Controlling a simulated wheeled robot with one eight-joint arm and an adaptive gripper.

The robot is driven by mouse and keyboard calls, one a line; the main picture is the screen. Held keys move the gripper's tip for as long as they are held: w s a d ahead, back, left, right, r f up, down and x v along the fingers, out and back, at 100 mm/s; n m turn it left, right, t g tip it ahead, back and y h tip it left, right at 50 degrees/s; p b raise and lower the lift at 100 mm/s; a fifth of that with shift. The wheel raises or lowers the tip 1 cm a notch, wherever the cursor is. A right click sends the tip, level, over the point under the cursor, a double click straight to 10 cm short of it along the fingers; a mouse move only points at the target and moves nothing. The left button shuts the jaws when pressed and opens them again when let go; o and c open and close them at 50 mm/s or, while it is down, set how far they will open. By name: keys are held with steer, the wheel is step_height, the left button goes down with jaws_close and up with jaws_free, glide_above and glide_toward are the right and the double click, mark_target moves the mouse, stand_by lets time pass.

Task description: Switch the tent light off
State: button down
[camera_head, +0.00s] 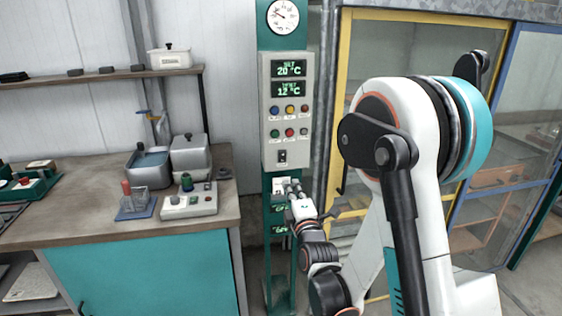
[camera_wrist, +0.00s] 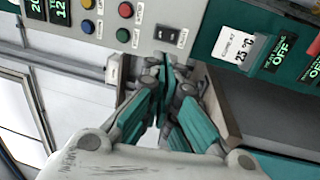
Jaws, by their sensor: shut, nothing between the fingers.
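A grey control panel (camera_head: 286,112) is mounted on a green post, with two rows of coloured buttons and a black rocker switch (camera_head: 282,156) at its lower end. The rocker switch also shows in the wrist view (camera_wrist: 172,36), just beyond my fingertips. I cannot read the label that would mark the tent light control. My gripper (camera_head: 291,186) is just below the panel, in front of the post. In the wrist view its fingertips (camera_wrist: 163,64) meet, shut and empty, close to the panel's lower edge. Whether they touch it I cannot tell.
In the wrist view, a white card reading 25 °C (camera_wrist: 238,48) and a green display reading OFF (camera_wrist: 283,50) are on the post. A workbench (camera_head: 120,233) with small equipment stands left. A yellow-framed glass enclosure (camera_head: 345,60) stands behind my arm.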

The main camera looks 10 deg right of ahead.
steer(key=shift+w, duration=0.1)
stand_by(0.3)
steer(key=p, duration=0.2)
glide_toward(280, 155)
steer(key=w, duration=0.5)
steer(key=shift+w+r, duration=0.25)
steer(key=shift+w, duration=0.05)
steer(key=shift+w+r, duration=0.2)
steer(key=shift+w, duration=0.45)
steer(key=shift+w+r, duration=0.15)
steer(key=shift+w, duration=0.15)
steer(key=shift+s, duration=0.1)
